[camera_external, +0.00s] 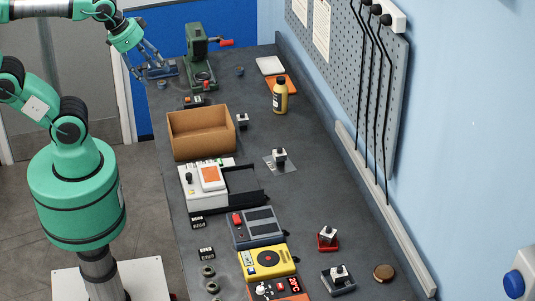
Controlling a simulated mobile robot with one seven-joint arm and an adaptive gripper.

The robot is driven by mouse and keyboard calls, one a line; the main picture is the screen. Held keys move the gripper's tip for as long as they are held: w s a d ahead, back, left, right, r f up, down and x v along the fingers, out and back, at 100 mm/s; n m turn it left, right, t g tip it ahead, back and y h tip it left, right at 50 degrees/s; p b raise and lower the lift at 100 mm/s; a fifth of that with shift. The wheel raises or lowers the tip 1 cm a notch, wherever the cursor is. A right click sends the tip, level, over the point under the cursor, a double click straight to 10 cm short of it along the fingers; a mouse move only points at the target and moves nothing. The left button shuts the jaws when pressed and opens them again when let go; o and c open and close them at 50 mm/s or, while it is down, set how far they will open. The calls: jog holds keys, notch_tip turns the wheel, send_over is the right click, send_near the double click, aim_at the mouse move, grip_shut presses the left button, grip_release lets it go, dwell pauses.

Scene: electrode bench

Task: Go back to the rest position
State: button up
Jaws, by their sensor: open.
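My gripper (150,68) hangs from my green arm at the top left, at the left edge of the bench near its far end. Its two fingers point down and are apart, with nothing seen between them. Its fingertips show close to a small blue-grey item (162,70) on the bench; I cannot tell whether they touch. My arm reaches in from the left, above and beside the dark bench (225,115).
Right of my gripper stands a green press (199,58) with a red handle. An open cardboard box (201,150), a yellow bottle (280,96), a yellow device (267,262) and several small fixtures are on the bench. A pegboard wall (340,60) with black cables bounds the right.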

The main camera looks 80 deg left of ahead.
jog(key=shift+s+f, duration=0.15)
jog(key=shift+f, duration=0.1)
notch_tip(320, 180, down, 10)
jog(key=b, duration=0.9)
jog(key=shift+r+b, duration=0.25)
jog(key=shift+b, duration=0.1)
